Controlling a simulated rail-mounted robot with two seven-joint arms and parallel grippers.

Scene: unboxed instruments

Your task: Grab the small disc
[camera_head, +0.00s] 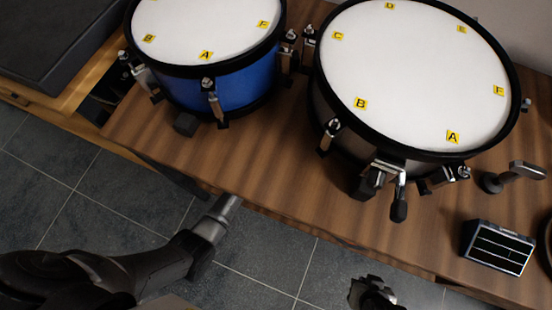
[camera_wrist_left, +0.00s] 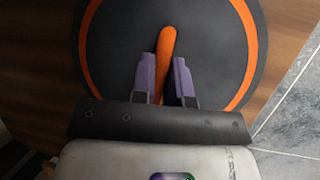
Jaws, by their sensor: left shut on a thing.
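In the left wrist view the small disc (camera_wrist_left: 115,65) is a flat black round with an orange ring near its rim. A raised orange bar (camera_wrist_left: 166,45) with a rounded end lies over its middle; I cannot tell whether it is part of the disc. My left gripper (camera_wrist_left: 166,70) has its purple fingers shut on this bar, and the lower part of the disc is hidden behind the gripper. In the head view my right gripper (camera_head: 373,292) shows only in part at the bottom edge; its opening cannot be told. I cannot make out the disc there.
A blue drum (camera_head: 235,92) and a larger white-topped drum (camera_head: 425,80) stand on the wooden table (camera_head: 270,165). A small dark box (camera_head: 497,246) and a dark stand-like piece (camera_head: 512,178) are at the right. Grey floor tiles (camera_head: 245,270) lie beyond the front edge.

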